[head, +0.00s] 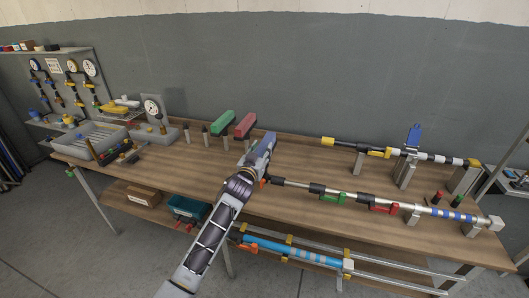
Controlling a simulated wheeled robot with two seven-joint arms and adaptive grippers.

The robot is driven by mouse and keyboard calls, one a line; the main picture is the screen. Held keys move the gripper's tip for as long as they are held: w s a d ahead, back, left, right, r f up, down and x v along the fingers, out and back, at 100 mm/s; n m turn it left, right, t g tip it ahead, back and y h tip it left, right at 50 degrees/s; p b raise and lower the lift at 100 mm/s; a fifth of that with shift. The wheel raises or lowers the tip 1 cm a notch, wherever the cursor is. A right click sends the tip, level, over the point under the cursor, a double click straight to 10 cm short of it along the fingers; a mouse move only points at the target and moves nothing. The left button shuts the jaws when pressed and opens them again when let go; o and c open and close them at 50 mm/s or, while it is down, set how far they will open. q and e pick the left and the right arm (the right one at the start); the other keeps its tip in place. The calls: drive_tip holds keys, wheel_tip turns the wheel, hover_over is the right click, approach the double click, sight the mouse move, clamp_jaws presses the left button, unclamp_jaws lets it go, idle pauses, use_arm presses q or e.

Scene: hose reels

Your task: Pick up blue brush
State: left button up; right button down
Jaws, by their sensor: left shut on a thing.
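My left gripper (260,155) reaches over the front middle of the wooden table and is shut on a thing. A bluish block shape, which looks like the blue brush (270,139), shows at its fingertips; much of it is hidden by the gripper. I cannot tell whether it touches the table. A red block (246,125) and a green block (222,123) of similar shape stand just behind and to the left. My right gripper is not in view.
A pipe with red and green valves (385,208) runs right of the gripper. A second pipe (358,147) with a blue upright piece (414,135) lies behind. A grey tray (84,136) and gauges stand left. Bare tabletop (312,165) lies between.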

use_arm(q)
drive_tip(key=shift+r, duration=0.1)
drive_tip(key=shift+c, duration=0.8)
drive_tip(key=shift+r+b, duration=0.4)
drive_tip(key=shift+r, duration=4.55)
